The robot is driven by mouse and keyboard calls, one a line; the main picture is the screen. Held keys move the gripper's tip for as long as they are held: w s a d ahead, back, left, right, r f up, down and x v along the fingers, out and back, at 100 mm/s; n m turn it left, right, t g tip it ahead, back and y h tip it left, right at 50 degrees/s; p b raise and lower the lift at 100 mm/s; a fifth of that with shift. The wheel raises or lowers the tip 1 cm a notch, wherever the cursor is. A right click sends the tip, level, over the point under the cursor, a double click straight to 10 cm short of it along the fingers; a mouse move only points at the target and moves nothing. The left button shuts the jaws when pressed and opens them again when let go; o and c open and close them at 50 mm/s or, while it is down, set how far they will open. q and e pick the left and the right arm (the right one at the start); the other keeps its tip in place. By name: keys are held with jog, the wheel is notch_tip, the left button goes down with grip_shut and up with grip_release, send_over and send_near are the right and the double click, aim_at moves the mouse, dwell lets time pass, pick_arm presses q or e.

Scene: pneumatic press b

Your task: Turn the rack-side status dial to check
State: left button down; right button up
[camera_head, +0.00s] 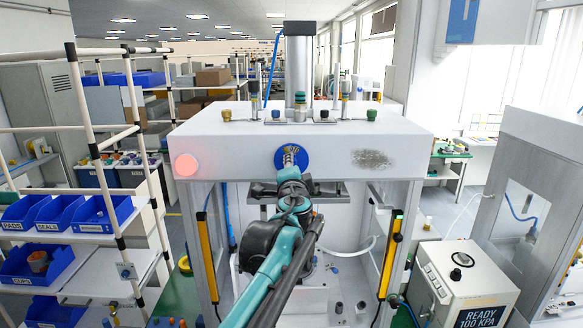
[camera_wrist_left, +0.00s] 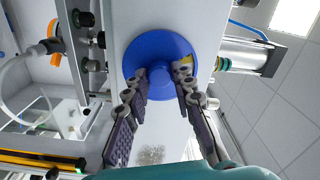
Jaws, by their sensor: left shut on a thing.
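A round blue dial (camera_head: 280,158) sits on the upper front face of the white press (camera_head: 240,140). It also shows in the left wrist view as a blue disc (camera_wrist_left: 145,48) with a raised blue knob (camera_wrist_left: 160,79) in its middle. My left gripper (camera_head: 291,158) is at the dial and covers much of it in the head view. In the left wrist view the gripper's fingers (camera_wrist_left: 157,80) stand on either side of the knob, shut on it. Any dial marking is too small to read.
A red round lamp (camera_head: 187,165) glows left of the dial. Yellow-and-black bars (camera_head: 391,254) stand at both sides of the press opening. A rack with blue bins (camera_head: 95,213) stands at left. A control box (camera_head: 462,280) reading "READY 100 KPA" stands at right.

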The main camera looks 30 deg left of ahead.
pick_arm(q)
jog(key=shift+m, duration=15.2)
jog(key=c, duration=1.3)
grip_release()
jog(key=shift+o, duration=0.2)
